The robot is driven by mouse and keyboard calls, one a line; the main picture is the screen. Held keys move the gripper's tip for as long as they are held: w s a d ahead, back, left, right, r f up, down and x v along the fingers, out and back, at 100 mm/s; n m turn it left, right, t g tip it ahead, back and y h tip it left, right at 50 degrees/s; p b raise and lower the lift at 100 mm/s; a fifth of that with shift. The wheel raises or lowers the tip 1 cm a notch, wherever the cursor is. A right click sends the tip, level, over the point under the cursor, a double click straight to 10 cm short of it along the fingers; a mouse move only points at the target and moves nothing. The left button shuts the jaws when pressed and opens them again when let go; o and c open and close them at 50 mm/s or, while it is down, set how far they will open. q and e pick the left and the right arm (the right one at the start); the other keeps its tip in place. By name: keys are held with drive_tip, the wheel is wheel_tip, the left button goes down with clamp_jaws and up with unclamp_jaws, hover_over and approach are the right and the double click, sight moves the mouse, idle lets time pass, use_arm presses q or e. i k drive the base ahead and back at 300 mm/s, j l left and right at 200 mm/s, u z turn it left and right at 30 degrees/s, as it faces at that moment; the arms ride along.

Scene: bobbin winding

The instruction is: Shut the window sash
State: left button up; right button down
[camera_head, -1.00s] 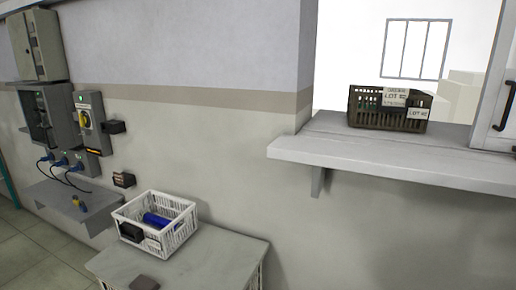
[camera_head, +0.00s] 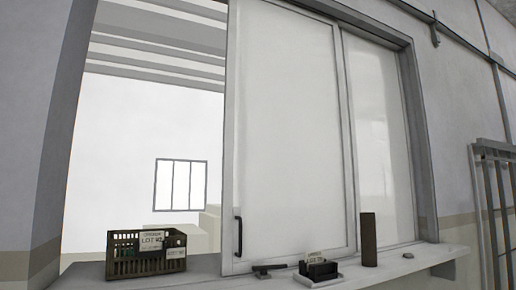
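The window sash (camera_head: 285,120) is a white framed sliding panel in the wall opening. A dark upright handle (camera_head: 238,232) sits low on its left edge. The opening (camera_head: 145,125) to the left of the sash is clear through to the space behind, so the window stands open on that side. A second, fixed-looking pane (camera_head: 378,140) is to the right of the sash. Neither of my grippers shows in the view.
A dark crate (camera_head: 125,265) with lot labels stands on the sill (camera_head: 205,272) in the open part. A small dark holder with a card (camera_head: 318,270), a flat dark item (camera_head: 268,269) and a brown upright block (camera_head: 369,240) are on the sill before the panes. A barred grille (camera_head: 492,200) is at right.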

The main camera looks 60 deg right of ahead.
sight(287, 173)
drive_tip(key=z, duration=2.1)
drive_tip(key=u, duration=2.4)
drive_tip(key=l+u, duration=0.1)
drive_tip(key=u, duration=0.3)
drive_tip(key=l+u, duration=0.1)
drive_tip(key=u, duration=0.25)
drive_tip(key=l+u, duration=0.1)
drive_tip(key=u, duration=0.3)
drive_tip(key=l+u, duration=0.1)
drive_tip(key=u, duration=0.3)
drive_tip(key=k+l+u, duration=0.6)
drive_tip(key=k+z, duration=0.4)
drive_tip(key=k+l+z, duration=0.1)
drive_tip(key=z, duration=0.3)
drive_tip(key=k+l+z, duration=0.25)
drive_tip(key=z, duration=0.15)
drive_tip(key=k+z, duration=0.15)
drive_tip(key=z, duration=0.25)
drive_tip(key=k+z, duration=0.1)
drive_tip(key=z, duration=0.3)
drive_tip(key=k+l+z, duration=0.1)
drive_tip(key=z, duration=0.3)
drive_tip(key=k+l+z, duration=0.1)
drive_tip(key=z, duration=0.3)
drive_tip(key=l, duration=0.1)
